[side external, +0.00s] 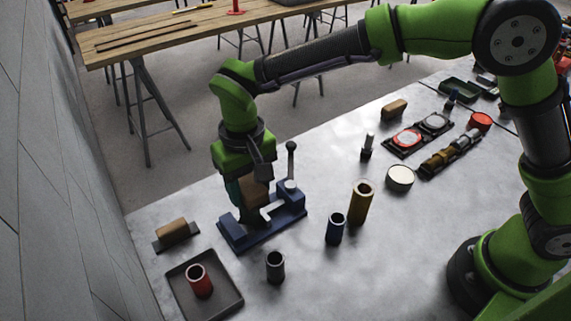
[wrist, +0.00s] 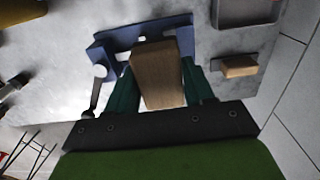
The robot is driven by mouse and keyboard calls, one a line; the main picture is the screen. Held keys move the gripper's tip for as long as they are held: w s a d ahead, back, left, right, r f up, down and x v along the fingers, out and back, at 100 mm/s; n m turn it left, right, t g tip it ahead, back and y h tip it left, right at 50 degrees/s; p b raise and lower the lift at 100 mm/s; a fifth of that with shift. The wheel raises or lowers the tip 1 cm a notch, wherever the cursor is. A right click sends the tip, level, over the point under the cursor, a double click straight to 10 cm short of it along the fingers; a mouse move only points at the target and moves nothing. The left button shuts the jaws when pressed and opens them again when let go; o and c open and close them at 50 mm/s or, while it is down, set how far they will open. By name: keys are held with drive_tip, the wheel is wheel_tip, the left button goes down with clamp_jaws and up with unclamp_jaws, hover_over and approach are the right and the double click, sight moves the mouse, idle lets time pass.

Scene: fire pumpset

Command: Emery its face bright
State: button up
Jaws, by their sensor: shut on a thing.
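A wooden block (wrist: 158,75) with a brown face is between the two teal fingers of my gripper (wrist: 160,88), which is shut on it. In the side view the block (side external: 256,191) is over the blue vise (side external: 236,236), below my wrist. The vise also shows in the wrist view (wrist: 108,40), beyond and around the block. It has a light metal part in its middle and an upright lever with a ball end (side external: 291,147). The block hides what the vise holds, and I cannot tell whether the two touch.
A second wooden block (side external: 172,231) lies on a dark pad to the left. A dark tray (side external: 228,306) holds a red sleeve (side external: 200,281). A round tin (side external: 400,177) stands farther right.

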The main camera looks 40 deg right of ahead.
drive_tip(key=shift+w, duration=2.1)
drive_tip(key=shift+s, duration=0.15)
drive_tip(key=shift+s, duration=2.7)
drive_tip(key=shift+r, duration=3.05)
drive_tip(key=shift+d, duration=0.1)
